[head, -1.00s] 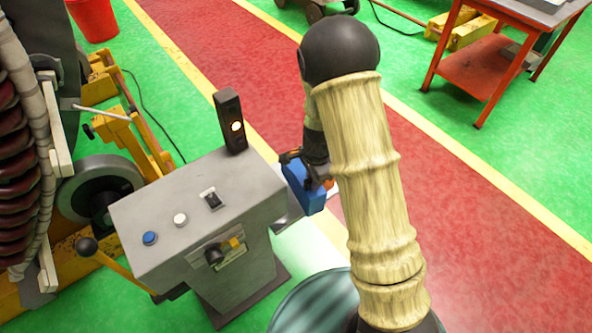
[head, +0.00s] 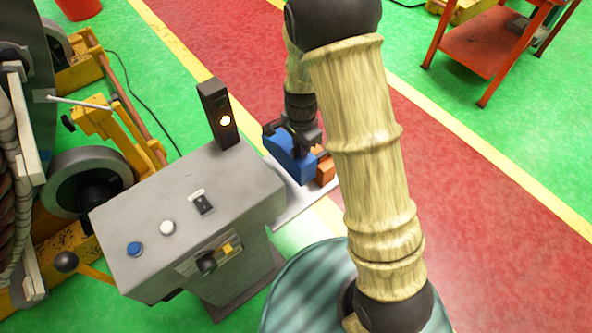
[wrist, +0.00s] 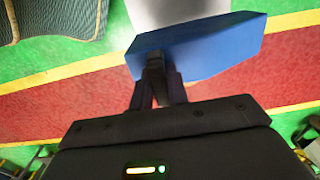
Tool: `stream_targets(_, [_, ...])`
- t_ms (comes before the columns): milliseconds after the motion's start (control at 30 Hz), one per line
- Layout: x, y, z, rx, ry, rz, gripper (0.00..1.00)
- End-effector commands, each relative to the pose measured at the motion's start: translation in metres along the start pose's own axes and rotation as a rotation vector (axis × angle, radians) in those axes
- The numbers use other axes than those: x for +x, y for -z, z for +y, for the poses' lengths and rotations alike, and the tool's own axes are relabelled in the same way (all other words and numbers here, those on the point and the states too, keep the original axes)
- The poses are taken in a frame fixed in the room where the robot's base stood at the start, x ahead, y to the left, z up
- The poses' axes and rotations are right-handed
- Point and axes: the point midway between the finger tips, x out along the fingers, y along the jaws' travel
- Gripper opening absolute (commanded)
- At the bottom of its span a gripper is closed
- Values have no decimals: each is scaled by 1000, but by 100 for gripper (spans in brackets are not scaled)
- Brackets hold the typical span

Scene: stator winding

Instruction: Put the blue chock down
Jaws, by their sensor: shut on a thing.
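The blue chock (head: 289,158) is in my gripper (head: 296,135), just right of the grey control console in the head view. My gripper is shut on it from above. In the wrist view the blue chock (wrist: 198,46) lies across the fingertips of my gripper (wrist: 157,68). A pale grey plate (head: 300,199) sticks out below it at the console's right side. I cannot tell whether the chock touches this plate. An orange block (head: 323,170) is beside the chock, on its right, partly hidden by my arm.
The grey console (head: 185,215) has buttons, a switch and a dark post with a lit lamp (head: 225,121). A yellow machine frame (head: 105,130) and a large wound stator stand at left. A red table (head: 480,50) is at upper right. The red walkway is clear.

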Motion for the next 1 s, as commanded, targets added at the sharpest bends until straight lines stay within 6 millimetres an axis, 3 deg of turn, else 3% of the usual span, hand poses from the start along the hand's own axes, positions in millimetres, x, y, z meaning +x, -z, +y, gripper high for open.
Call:
stream_targets(300, [51, -1, 1, 0, -3, -2, 0])
stream_targets(733, [61, 3, 1, 6, 0, 0, 0])
stream_targets(1000, [93, 1, 1, 4, -2, -1, 0])
